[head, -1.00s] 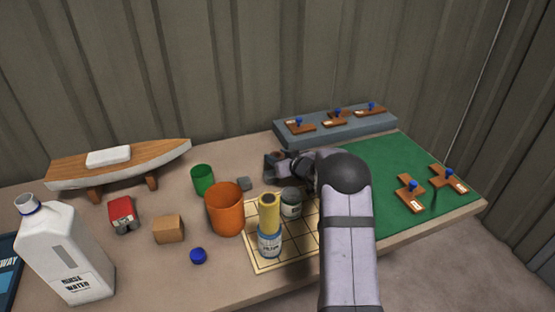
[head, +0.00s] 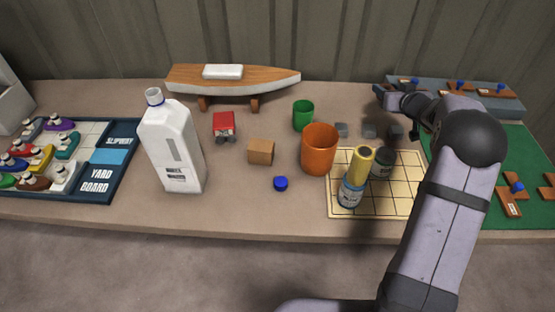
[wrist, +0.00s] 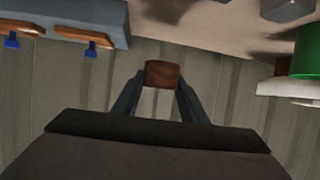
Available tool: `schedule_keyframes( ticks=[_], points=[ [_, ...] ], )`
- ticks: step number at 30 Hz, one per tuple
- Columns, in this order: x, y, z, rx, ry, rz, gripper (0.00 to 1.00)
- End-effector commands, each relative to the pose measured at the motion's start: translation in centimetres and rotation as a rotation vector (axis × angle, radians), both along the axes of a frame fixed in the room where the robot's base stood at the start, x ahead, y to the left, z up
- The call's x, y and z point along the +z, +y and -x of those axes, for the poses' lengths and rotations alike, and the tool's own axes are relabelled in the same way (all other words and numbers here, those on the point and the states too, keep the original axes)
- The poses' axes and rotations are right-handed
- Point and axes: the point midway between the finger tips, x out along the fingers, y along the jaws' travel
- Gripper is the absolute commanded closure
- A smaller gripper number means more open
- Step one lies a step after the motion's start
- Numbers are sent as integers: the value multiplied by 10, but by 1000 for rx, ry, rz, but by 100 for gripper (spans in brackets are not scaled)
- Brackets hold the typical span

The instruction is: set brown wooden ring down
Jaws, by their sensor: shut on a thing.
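The brown wooden ring (wrist: 162,74) shows edge-on between my fingertips in the wrist view. My gripper (wrist: 160,82) is shut on it, one finger on each side. In the head view my gripper (head: 382,92) is at the back of the bench, beside the left end of the grey rail and above and behind the small grey blocks. The ring is too small and dark to make out clearly there.
Several grey blocks (head: 369,131) stand near the orange cup (head: 319,149) and green cup (head: 303,116). The grey rail (head: 505,102) holds blue-knobbed wooden pieces. A model boat (head: 235,83) stands at the back.

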Motion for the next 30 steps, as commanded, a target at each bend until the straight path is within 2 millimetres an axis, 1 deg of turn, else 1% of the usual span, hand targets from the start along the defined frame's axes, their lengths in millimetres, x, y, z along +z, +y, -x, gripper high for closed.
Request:
schedule_keyframes(
  ticks=[5,8,9,11,12,13,14,15,16,17,18,19,20,21,23,24,26,27,29,30],
  points=[
    [15,37,-7,54,-2,0,83],
    [30,70,-12,103,-3,1,83],
    [37,86,-14,125,-3,1,83],
    [49,111,-16,161,-4,2,83],
    [57,128,-17,186,-4,1,83],
    [63,141,-18,206,-4,2,83],
    [66,156,-16,226,-1,1,83],
    [69,176,-12,253,1,-1,83],
    [71,190,-9,274,1,-1,83],
    [70,204,-5,293,2,-3,83],
    [70,223,2,320,3,-3,83],
    [68,237,8,338,4,-3,83],
    [66,249,15,356,6,-3,83],
    [63,266,24,379,6,-4,83],
    [56,290,41,411,7,-4,83],
    [51,304,54,430,8,-3,83],
    [43,325,73,460,8,-4,83],
    [38,338,88,481,8,-4,83],
    [29,355,110,511,8,-4,83],
    [24,365,126,531,8,-4,83]
  ],
)
